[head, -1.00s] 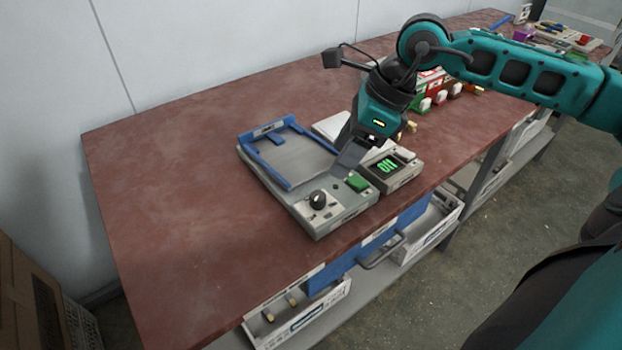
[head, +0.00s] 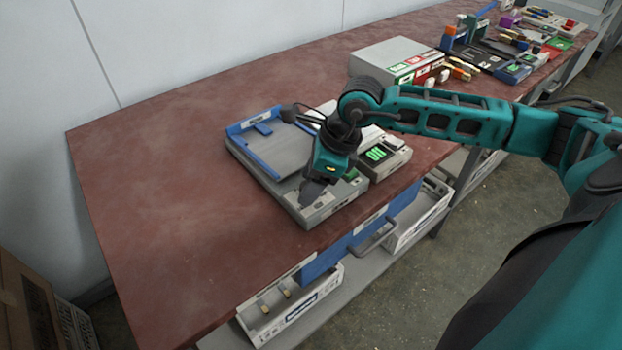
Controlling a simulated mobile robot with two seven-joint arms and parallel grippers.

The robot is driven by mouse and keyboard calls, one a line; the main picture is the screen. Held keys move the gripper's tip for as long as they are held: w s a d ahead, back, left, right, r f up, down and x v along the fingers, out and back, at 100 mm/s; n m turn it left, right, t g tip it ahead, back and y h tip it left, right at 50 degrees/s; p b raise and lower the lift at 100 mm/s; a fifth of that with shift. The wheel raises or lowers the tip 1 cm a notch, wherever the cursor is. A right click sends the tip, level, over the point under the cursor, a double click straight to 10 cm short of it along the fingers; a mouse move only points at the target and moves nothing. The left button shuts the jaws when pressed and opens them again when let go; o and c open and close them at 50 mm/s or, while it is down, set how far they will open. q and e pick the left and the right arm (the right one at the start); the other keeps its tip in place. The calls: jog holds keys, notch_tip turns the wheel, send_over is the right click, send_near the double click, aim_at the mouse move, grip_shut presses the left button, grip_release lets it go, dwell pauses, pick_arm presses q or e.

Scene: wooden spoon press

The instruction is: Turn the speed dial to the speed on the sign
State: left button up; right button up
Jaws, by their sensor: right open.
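The grey machine (head: 290,212) with a blue-framed tray sits near the front edge of the table. Its black speed dial, on the front left of the panel, is now hidden behind my right gripper (head: 313,194). That gripper points down over the dial's place and is open. I cannot tell whether its fingers touch the dial. A green button (head: 350,175) shows just right of the gripper. A small box with a green lit display (head: 377,153) stands right of the machine; its digits are hard to read. I cannot make out a speed sign. My left gripper is not in view.
The reddish table (head: 160,210) is clear to the left. A grey box (head: 395,60) with coloured labels stands behind my right arm, and several tools lie at the far right. A blue drawer (head: 325,258) with a handle and white bins (head: 290,305) are below the front edge.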

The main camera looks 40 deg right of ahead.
jog(key=c, duration=1)
